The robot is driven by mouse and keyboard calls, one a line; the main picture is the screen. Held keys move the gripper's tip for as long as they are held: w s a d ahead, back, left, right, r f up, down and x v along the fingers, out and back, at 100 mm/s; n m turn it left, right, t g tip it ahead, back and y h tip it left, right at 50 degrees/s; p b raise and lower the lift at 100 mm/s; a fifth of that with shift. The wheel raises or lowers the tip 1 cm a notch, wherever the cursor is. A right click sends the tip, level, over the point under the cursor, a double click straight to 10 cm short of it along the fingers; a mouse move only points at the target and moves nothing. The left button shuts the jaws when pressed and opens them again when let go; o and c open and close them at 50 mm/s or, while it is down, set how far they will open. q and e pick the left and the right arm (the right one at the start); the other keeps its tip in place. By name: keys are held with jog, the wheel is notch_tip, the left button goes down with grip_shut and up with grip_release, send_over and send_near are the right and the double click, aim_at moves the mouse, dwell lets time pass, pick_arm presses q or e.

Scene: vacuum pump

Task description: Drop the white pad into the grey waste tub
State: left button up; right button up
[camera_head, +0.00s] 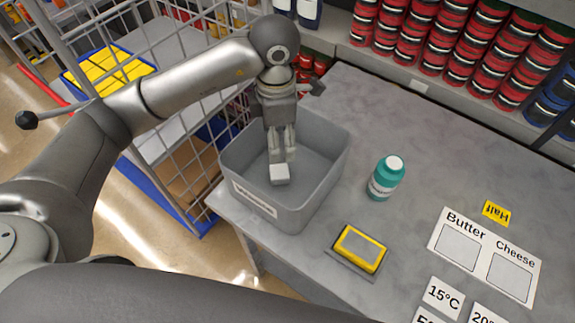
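The white pad (279,175) is a small white block between the fingertips of my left gripper (281,158). The gripper points down into the opening of the grey waste tub (322,190), with the pad inside the outline of the tub. The fingers look closed on the pad. I cannot tell how far the pad is above the tub floor. The tub stands on the grey table near its left edge, with a white label on its front wall. My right gripper is not in view.
A teal bottle with a white cap (386,178) stands right of the tub. A yellow-framed sponge-like block (360,249) lies in front of it. Printed cards, including a Butter and Cheese card (486,255), lie at right. A wire cart (190,125) stands left; stocked shelves (450,50) are behind.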

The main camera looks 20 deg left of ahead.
pick_arm(q)
notch_tip(320, 180, up, 11)
jog(key=shift+f, duration=0.2)
jog(key=shift+s+f, duration=0.1)
dwell(0.5)
